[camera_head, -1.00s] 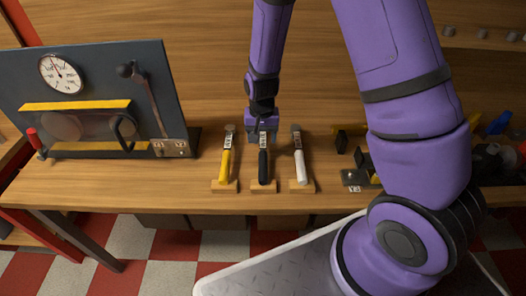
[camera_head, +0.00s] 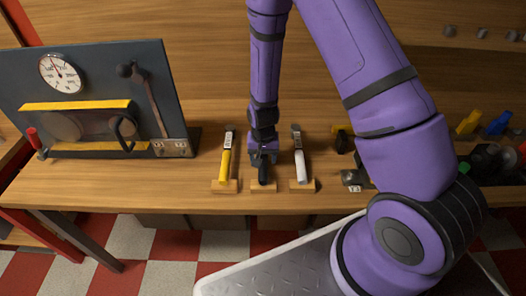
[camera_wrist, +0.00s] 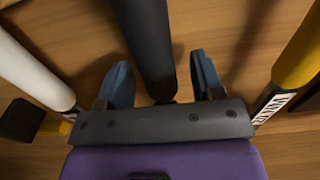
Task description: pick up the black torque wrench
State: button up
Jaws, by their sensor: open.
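The black torque wrench (camera_head: 263,176) lies on a small wooden block (camera_head: 263,189) in the middle of a row of three. In the head view its upper part is hidden behind my gripper (camera_head: 263,158). In the wrist view the black handle (camera_wrist: 149,45) runs between the two blue fingers of my gripper (camera_wrist: 160,60). The fingers are open, one on each side of the handle, with a gap visible on both sides.
A yellow-handled wrench (camera_head: 225,165) lies close on the left and a white-handled one (camera_head: 300,166) close on the right, each on its own block. A dark panel with a dial (camera_head: 95,95) stands at the left of the wooden bench (camera_head: 120,195). Dark parts clutter the right.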

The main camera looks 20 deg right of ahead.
jog(key=c, duration=1.1)
jog(key=shift+r, duration=0.1)
